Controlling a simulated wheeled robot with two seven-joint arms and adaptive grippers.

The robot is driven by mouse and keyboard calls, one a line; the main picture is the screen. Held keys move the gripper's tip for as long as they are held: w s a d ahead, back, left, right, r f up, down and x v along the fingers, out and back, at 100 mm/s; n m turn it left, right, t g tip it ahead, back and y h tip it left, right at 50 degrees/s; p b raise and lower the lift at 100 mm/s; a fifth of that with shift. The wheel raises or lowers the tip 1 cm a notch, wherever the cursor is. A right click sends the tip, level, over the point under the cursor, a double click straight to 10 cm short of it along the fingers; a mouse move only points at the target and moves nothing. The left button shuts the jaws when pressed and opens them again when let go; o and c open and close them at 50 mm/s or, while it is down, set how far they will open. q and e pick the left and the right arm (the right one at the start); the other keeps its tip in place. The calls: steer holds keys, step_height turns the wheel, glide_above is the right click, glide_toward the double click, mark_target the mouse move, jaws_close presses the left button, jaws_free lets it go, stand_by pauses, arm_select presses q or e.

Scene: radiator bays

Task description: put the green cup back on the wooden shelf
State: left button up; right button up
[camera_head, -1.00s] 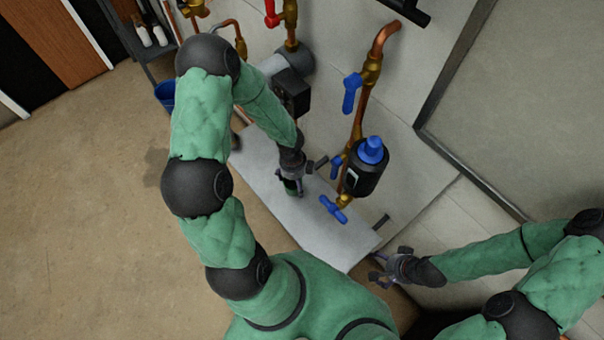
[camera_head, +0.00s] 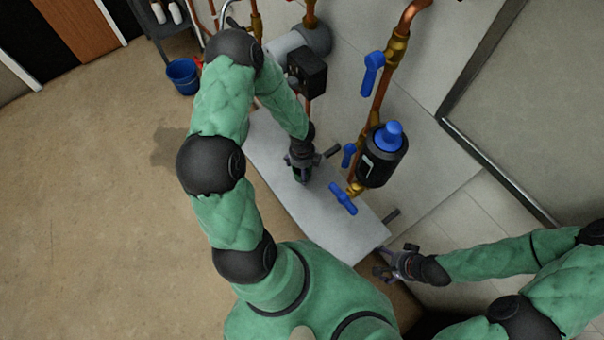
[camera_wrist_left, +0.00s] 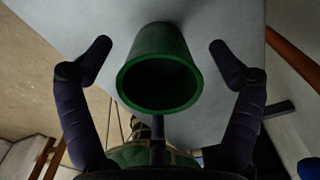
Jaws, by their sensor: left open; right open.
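The green cup (camera_wrist_left: 162,50) stands on a pale grey board (camera_wrist_left: 210,22) in the left wrist view, its dark open mouth toward the camera. In the head view only a small green patch of the cup (camera_head: 301,178) shows below my left gripper (camera_head: 301,169). My left gripper is open, with one finger on each side of the cup and a visible gap to both. My right gripper (camera_head: 393,264) is open and empty, beside the board's near right end. I cannot make out a surface that is clearly a wooden shelf.
Copper pipes with blue valve handles (camera_head: 343,198) and a black pump with a blue cap (camera_head: 382,160) rise close to the right of my left gripper. A black box (camera_head: 307,72) is behind it. A blue bucket (camera_head: 183,76) stands at the back. The floor at left is clear.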

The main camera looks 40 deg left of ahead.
arm_select(q)
step_height(320, 180, down, 2)
steer(key=shift+b, duration=0.3)
steer(key=shift+r, duration=0.1)
steer(key=c, duration=1.3)
steer(key=shift+o, duration=0.2)
steer(key=shift+r+p, duration=0.45)
steer(key=r+p, duration=0.2)
steer(key=r, duration=0.1)
steer(key=shift+s+a+r, duration=0.1)
steer(key=shift+s+a, duration=0.05)
steer(key=shift+s, duration=0.05)
steer(key=s+a+r+p, duration=0.5)
steer(key=s+a+r, duration=0.2)
steer(key=s+r, duration=0.2)
steer(key=shift+s+a, duration=0.2)
steer(key=shift+s, duration=1)
